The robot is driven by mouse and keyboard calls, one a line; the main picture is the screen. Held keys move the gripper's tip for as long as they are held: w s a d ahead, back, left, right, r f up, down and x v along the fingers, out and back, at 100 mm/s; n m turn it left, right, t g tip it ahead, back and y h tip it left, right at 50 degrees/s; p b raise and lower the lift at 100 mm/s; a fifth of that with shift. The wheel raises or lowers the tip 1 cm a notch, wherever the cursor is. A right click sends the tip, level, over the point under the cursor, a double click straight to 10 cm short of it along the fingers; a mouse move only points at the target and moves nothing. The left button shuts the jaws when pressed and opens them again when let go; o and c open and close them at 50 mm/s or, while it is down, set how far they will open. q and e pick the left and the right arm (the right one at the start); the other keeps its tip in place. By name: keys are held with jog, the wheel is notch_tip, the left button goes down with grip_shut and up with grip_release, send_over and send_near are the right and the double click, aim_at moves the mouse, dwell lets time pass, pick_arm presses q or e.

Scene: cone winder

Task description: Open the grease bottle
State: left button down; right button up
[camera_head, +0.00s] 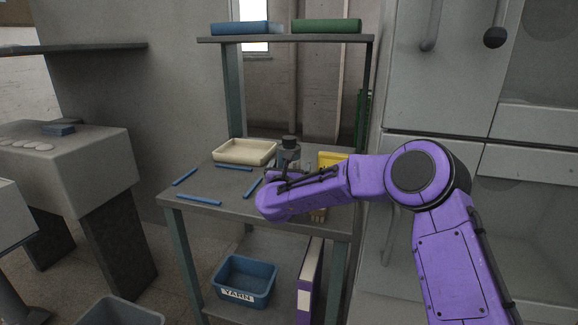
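A small grey bottle-like thing with a black top (289,142) stands upright at the back of the workbench (225,190), right of a cream tray. It may be the grease bottle, but no label shows. My purple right arm reaches in from the right across the bench, in front of its lower part. The arm's end is over the right front of the bench. I cannot make out the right gripper's fingers, or whether they touch anything. My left arm and gripper are not in view.
The cream tray (245,152), several blue sticks (200,200) and a yellow box (331,158) are on the bench. A blue YARN bin (245,280) and a purple binder (308,280) stand below.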

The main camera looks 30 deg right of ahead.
jog(key=shift+w+d+f, duration=0.1)
jog(key=shift+w+d, duration=0.2)
jog(key=shift+w, duration=0.1)
jog(key=c, duration=1.2)
jog(key=shift+c, duration=0.2)
